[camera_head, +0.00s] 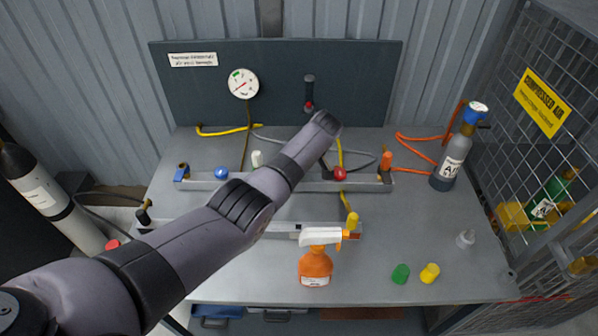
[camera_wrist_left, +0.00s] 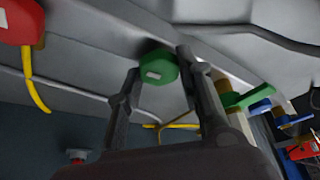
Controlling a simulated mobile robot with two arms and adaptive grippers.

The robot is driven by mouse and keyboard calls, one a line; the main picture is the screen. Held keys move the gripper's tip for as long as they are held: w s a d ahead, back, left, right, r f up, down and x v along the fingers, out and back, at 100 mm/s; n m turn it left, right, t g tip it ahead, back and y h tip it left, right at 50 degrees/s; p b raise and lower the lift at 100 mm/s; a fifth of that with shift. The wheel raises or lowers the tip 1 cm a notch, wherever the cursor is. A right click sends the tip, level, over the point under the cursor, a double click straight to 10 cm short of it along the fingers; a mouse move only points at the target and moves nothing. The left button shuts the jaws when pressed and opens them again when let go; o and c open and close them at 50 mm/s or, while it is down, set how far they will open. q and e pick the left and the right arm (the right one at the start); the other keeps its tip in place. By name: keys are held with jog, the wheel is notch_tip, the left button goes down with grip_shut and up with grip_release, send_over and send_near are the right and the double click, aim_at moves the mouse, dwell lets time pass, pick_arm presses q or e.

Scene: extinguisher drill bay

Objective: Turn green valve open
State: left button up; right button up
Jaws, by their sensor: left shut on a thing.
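A green valve knob (camera_wrist_left: 158,68) with a small pale label sits between the two fingers of my left gripper (camera_wrist_left: 160,60) in the left wrist view. The fingers are shut on its sides. A second green part, lever-shaped (camera_wrist_left: 245,97), shows to the right of the fingers. In the head view my left arm crosses the bench and hides the gripper and the green knob. My right gripper is in neither view.
A red knob (camera_head: 340,173) is on the rail right of my wrist, a blue knob (camera_head: 221,173) on its left. An orange spray bottle (camera_head: 315,268), green cap (camera_head: 400,273) and yellow cap (camera_head: 429,273) stand in front. A grey cylinder (camera_head: 453,160) stands right, beside the mesh cage.

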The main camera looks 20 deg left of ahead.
pick_arm(q)
jog(key=shift+r, duration=0.1)
dwell(0.3)
jog(key=o, duration=1.2)
jog(key=shift+c, duration=0.2)
jog(key=v, duration=1.2)
